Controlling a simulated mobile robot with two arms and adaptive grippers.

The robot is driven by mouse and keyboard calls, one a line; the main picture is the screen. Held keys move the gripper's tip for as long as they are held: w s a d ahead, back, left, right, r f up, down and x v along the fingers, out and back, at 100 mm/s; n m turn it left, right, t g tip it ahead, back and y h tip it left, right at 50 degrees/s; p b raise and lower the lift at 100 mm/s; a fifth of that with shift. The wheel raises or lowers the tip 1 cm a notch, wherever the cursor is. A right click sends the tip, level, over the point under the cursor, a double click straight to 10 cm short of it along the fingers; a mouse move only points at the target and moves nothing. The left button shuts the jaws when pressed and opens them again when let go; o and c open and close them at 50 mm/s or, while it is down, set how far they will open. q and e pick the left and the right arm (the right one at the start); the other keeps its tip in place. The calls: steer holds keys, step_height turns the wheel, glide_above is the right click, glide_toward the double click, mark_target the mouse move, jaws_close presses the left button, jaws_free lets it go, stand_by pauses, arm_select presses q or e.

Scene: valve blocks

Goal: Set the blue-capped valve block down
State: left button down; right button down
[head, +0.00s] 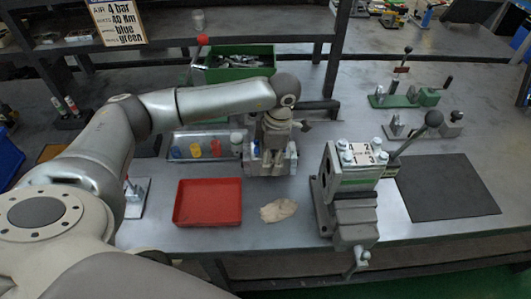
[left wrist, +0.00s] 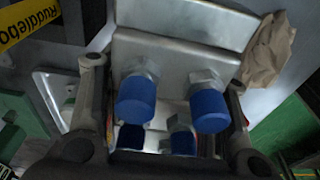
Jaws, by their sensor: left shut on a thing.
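The blue-capped valve block (left wrist: 180,50) is a pale metal block with several blue caps in the left wrist view. My left gripper (left wrist: 165,125) has its fingers on both sides of the caps and is shut on it. In the head view my left gripper (head: 272,146) points down at the middle of the bench, with grey block parts (head: 256,166) showing under and beside it. The gripper hides most of the block there, and I cannot tell whether its underside touches the bench. My right gripper is not in view.
A red tray (head: 208,222) and a crumpled tan cloth (head: 278,210) lie in front. A vise (head: 352,208) holding a block with a lever stands to the right, beside a dark mat (head: 445,185). A green bin (head: 239,75) and a tray of coloured caps (head: 205,137) lie behind.

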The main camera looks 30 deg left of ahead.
arm_select(q)
steer(key=shift+f+p, duration=0.3)
steer(key=shift+f, duration=0.8)
steer(key=c, duration=1)
jaws_free()
steer(key=shift+f, duration=0.25)
steer(key=o, duration=0.4)
steer(key=shift+s+r, duration=0.1)
steer(key=shift+o, duration=0.2)
steer(key=shift+r, duration=0.1)
